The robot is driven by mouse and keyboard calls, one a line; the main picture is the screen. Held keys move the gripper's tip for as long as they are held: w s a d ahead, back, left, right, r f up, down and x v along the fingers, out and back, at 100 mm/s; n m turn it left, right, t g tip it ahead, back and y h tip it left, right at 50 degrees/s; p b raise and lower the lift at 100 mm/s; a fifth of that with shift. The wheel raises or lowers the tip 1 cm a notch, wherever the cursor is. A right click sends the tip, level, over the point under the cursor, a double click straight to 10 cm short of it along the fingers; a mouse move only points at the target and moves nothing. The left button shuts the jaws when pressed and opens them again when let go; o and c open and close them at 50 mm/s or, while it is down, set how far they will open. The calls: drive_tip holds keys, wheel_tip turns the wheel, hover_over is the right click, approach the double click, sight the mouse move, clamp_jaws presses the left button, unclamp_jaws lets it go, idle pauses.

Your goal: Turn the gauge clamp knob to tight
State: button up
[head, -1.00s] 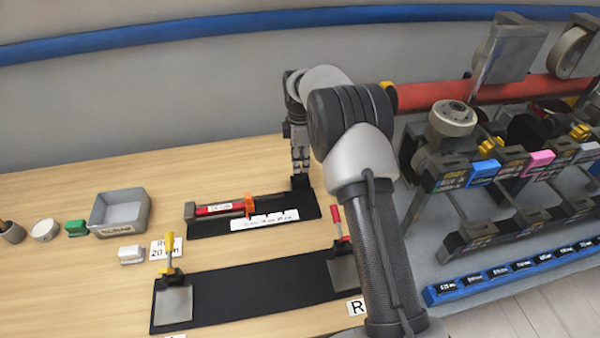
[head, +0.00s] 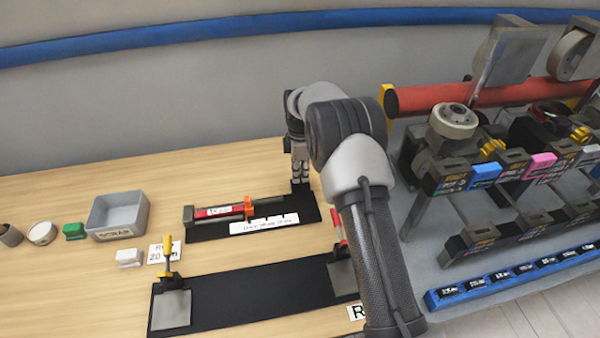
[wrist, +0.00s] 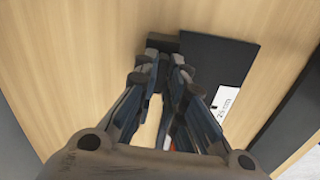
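The gauge (head: 212,212) lies on a black base (head: 204,234) on the bench, with a red bar, an orange piece (head: 249,207) and a white label strip (head: 264,224). My gripper (head: 299,183) points down at the base's right end in the head view. In the wrist view my gripper (wrist: 165,60) has its fingers close together over a dark block (wrist: 163,41) at the edge of the black base (wrist: 212,62). The fingers cover most of this spot, so I cannot make out the clamp knob or whether they touch it.
A second black plate (head: 250,291) with a yellow-handled clamp (head: 168,255) and a red-handled clamp (head: 338,228) lies in front. A grey scrap tray (head: 118,214) and small blocks stand left. A machine rack (head: 470,180) and a red tube (head: 480,95) are at right.

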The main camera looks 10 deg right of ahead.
clamp_jaws()
